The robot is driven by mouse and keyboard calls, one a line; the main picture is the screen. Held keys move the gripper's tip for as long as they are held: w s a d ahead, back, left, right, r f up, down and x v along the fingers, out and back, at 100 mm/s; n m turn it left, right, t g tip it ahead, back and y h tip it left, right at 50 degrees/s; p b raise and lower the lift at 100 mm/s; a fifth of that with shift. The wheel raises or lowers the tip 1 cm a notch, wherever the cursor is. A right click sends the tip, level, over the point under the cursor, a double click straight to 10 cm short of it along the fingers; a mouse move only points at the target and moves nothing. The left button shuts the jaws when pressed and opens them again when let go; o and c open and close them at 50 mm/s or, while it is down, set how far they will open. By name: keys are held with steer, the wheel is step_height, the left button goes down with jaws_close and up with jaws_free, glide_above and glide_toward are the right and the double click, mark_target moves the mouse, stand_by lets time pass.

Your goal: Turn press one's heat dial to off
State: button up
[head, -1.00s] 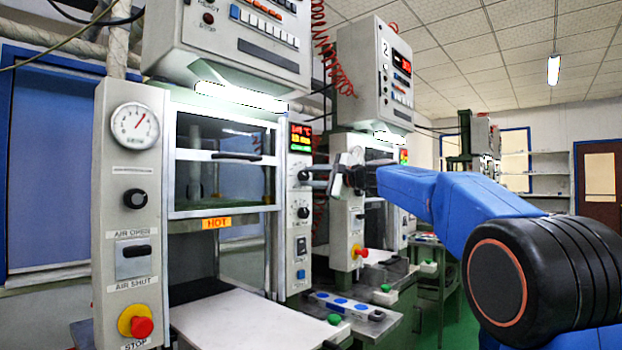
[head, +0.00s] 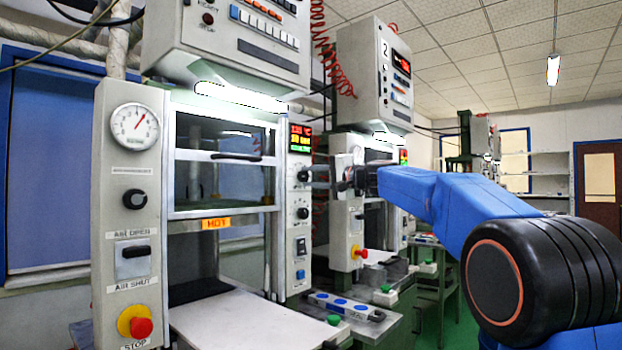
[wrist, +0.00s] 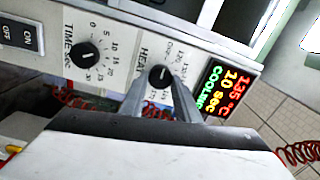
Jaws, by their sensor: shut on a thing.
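Press one's heat dial (head: 303,175) is a black round knob on the press's right-hand column, below the lit display. My gripper (head: 311,176) reaches in from the right. Its two grey fingers also show in the wrist view (wrist: 160,92), shut on the heat dial from either side. The fingers partly cover the dial and its scale, so I cannot tell exactly which mark it points to. The display (wrist: 221,92) reads 135 °C, 10 sec and what looks like COOLING.
The black time dial (wrist: 85,54) is close beside the heat dial, with an ON/OFF switch (wrist: 20,37) beyond it. The press has a glass guard (head: 225,160), a lit HOT sign (head: 216,223) and a red stop button (head: 141,327). Press two (head: 372,75) stands behind my arm.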

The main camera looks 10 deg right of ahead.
steer(key=shift+f, duration=0.1)
steer(key=o, duration=1)
steer(key=shift+o, duration=0.2)
steer(key=v, duration=1.7)
steer(key=shift+s, duration=0.2)
steer(key=shift+d, duration=0.1)
